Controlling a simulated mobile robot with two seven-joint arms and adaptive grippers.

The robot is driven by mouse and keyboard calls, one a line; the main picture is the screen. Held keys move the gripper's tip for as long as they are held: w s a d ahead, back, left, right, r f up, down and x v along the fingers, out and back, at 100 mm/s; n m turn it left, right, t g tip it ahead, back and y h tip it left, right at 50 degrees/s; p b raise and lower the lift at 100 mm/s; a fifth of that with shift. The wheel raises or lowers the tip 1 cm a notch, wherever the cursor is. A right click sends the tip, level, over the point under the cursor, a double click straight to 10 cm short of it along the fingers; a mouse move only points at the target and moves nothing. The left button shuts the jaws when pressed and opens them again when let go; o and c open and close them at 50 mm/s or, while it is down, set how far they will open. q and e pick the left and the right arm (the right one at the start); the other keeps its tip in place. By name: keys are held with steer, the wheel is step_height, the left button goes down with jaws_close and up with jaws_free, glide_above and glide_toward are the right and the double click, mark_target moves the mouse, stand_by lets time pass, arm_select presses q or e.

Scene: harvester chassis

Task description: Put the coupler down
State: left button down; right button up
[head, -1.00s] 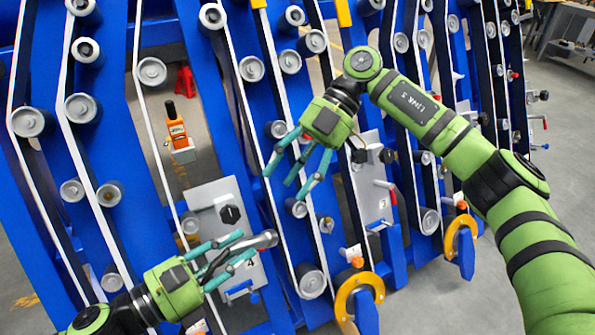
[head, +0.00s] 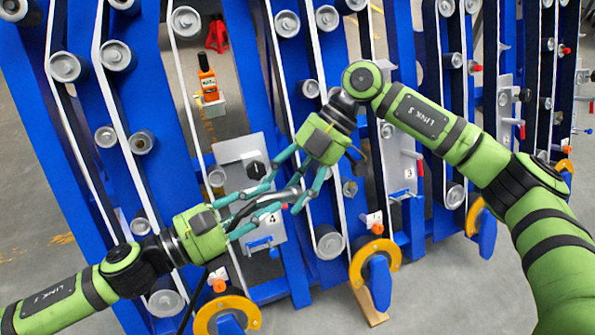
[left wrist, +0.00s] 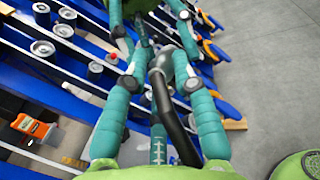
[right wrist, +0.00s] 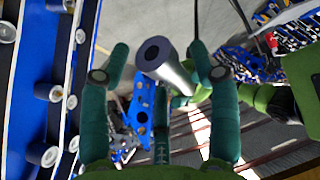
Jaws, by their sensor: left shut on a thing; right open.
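The coupler (right wrist: 165,60) is a grey metal cylinder with a dark bore, seen end-on in the right wrist view. It also shows in the left wrist view (left wrist: 161,64), with a black hose (left wrist: 172,120) running back from it. My left gripper (head: 265,207) is shut on the coupler and holds it in the air in front of the blue frame. My right gripper (head: 291,190) is open, its teal fingers pointing down on either side of the coupler's free end. Whether they touch it is hard to tell.
The blue frame (head: 130,190) with grey rollers and white belts stands behind both grippers. A grey plate (head: 235,150) with a black knob is fixed behind the fingers. An orange device (head: 207,85) sits on a small shelf. Yellow-rimmed hooks (head: 372,250) stick out below. Grey floor is clear at front right.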

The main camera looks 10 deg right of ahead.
steer(key=c, duration=1.2)
arm_select(q)
steer(key=c, duration=0.9)
jaws_free()
arm_select(e)
jaws_close()
arm_select(q)
steer(key=shift+a, duration=0.1)
